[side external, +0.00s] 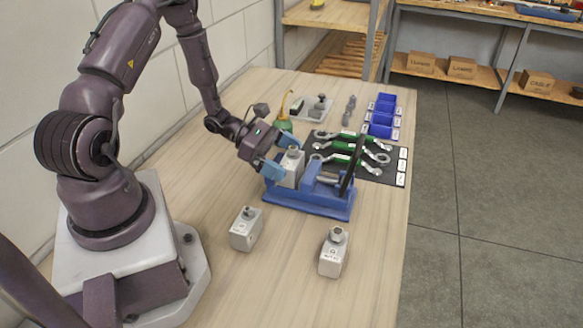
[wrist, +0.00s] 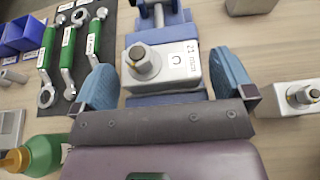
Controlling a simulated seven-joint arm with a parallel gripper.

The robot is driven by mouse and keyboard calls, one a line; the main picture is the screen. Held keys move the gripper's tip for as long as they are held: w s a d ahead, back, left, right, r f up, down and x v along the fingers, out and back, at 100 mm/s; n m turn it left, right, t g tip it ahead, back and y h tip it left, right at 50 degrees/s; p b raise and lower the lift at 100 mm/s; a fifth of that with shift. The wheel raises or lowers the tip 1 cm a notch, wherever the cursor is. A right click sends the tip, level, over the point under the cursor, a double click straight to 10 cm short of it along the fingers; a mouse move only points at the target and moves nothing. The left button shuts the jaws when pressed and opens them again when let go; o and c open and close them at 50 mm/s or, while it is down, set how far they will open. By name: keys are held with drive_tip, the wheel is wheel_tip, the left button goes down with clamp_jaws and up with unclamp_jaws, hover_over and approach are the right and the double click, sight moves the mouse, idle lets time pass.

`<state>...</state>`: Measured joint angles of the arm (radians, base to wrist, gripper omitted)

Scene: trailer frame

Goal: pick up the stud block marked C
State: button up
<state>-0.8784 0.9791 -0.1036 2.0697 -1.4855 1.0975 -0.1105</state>
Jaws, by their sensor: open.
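A light grey stud block (side external: 291,169) sits upright in a blue vise (side external: 318,208). My gripper (side external: 280,156) is open, with one blue finger on each side of this block. In the wrist view the fingers of my gripper (wrist: 164,64) stand left and right of the block, with a visible gap on both sides. The lower part of the block is hidden by the vise and gripper.
Two similar stud blocks (side external: 244,233) (side external: 334,254) stand on the open bench in front of the vise. Wrenches (side external: 348,147) lie on a dark mat behind it, near blue bins (side external: 383,115). A green oil can (side external: 284,124) stands close behind my gripper.

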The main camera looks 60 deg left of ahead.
drive_tip(key=c, duration=1.1)
drive_tip(key=shift+r, duration=0.15)
